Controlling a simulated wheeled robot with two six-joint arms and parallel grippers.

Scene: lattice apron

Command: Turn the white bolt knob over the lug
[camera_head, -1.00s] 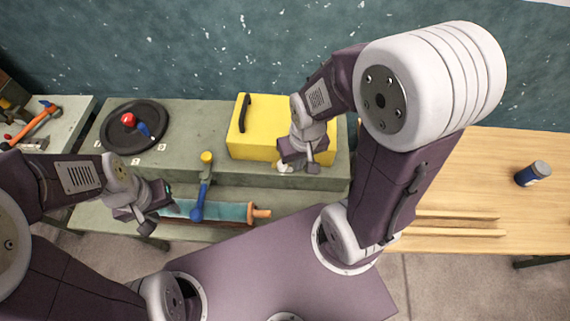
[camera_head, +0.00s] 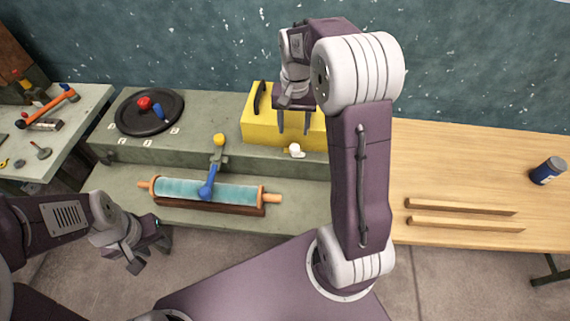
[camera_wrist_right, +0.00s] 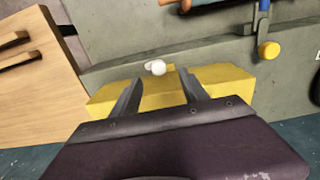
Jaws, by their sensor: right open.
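The white bolt knob (camera_head: 295,150) sits at the front face of the yellow box (camera_head: 262,133), low and toward its right part. In the right wrist view the knob (camera_wrist_right: 155,68) shows beyond the fingertips, between their lines. My right gripper (camera_head: 294,132) is open and empty, above and behind the knob with its fingers over the yellow box. It also shows open in the right wrist view (camera_wrist_right: 164,87). I cannot make out the lug. My left gripper (camera_head: 152,262) hangs at the lower left, off the bench's front edge, with its fingers apart and nothing between them.
A black handle (camera_head: 260,97) stands on the box's left part. A blue lever with a yellow knob (camera_head: 219,139) and a teal roller (camera_head: 180,190) are left of the box. A black disc (camera_head: 150,112) lies farther left. Two wooden strips (camera_head: 465,224) lie on the right table.

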